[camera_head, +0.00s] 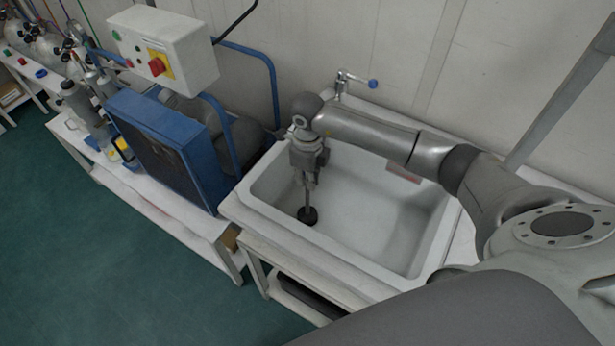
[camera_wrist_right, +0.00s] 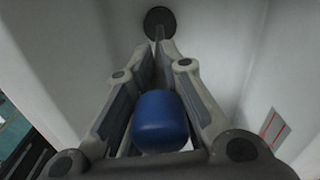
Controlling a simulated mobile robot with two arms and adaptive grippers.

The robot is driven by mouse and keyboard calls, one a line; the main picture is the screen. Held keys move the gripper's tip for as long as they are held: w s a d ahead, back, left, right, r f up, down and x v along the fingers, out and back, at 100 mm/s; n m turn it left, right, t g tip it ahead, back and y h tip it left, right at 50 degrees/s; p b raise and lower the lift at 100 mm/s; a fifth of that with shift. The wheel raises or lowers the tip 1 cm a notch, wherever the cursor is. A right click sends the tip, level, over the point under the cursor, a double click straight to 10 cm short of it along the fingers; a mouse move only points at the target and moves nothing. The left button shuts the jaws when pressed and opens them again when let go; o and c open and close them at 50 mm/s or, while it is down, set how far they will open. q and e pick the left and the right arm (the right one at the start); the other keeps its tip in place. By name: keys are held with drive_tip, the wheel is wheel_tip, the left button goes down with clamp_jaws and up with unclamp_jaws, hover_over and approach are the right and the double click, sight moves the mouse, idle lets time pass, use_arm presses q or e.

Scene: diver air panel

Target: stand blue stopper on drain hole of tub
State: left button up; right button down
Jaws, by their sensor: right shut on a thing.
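The stopper has a blue grip (camera_wrist_right: 160,122), a thin rod and a dark round disc (camera_head: 307,215) at its lower end. My right gripper (camera_head: 309,181) points down inside the white tub (camera_head: 385,225) and is shut on the stopper. In the wrist view the blue grip sits between the fingers and the disc (camera_wrist_right: 160,22) shows beyond the fingertips. The disc is low in the left part of the tub; I cannot tell whether it touches the floor. The drain hole is not visible. My left gripper is not in view.
A tap (camera_head: 342,84) with a blue knob stands behind the tub. A blue-framed machine (camera_head: 165,150) and a control box (camera_head: 162,45) with a red switch stand to the left. A red-marked label (camera_head: 404,173) is on the tub wall. The tub's right part is empty.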

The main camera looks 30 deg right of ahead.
drive_tip(key=shift+f+b, duration=0.4)
idle(0.3)
drive_tip(key=c, duration=1.4)
unclamp_jaws()
drive_tip(key=shift+o, duration=0.3)
drive_tip(key=shift+f, duration=0.1)
drive_tip(key=o, duration=0.5)
drive_tip(key=shift+r+p, duration=2.95)
drive_tip(key=shift+r, duration=1.65)
drive_tip(key=shift+s+f, duration=0.1)
